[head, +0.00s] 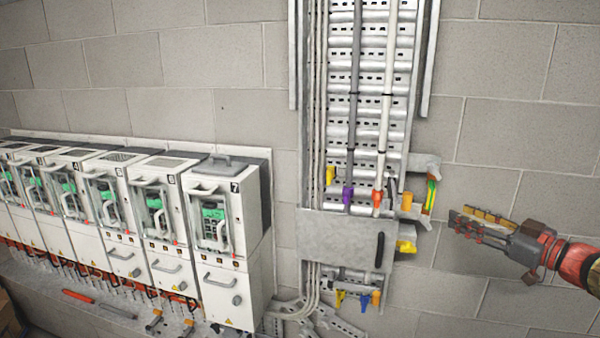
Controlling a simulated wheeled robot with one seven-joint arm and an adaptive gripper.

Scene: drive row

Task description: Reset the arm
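My gripper (457,220) is at the right of the head view, at the end of my red and grey arm. It points left toward the cable ladder and is in front of the bare block wall. Its fingers, with yellowish pads, lie close together at this angle. I cannot tell whether there is a gap between them. No object shows in it.
A row of white drive cabinets (228,208) stands on a ledge at the left. A metal cable ladder (370,75) runs up the wall, with a grey box (340,243) below it. A red-handled tool (78,296) lies on the ledge. The wall around my gripper is clear.

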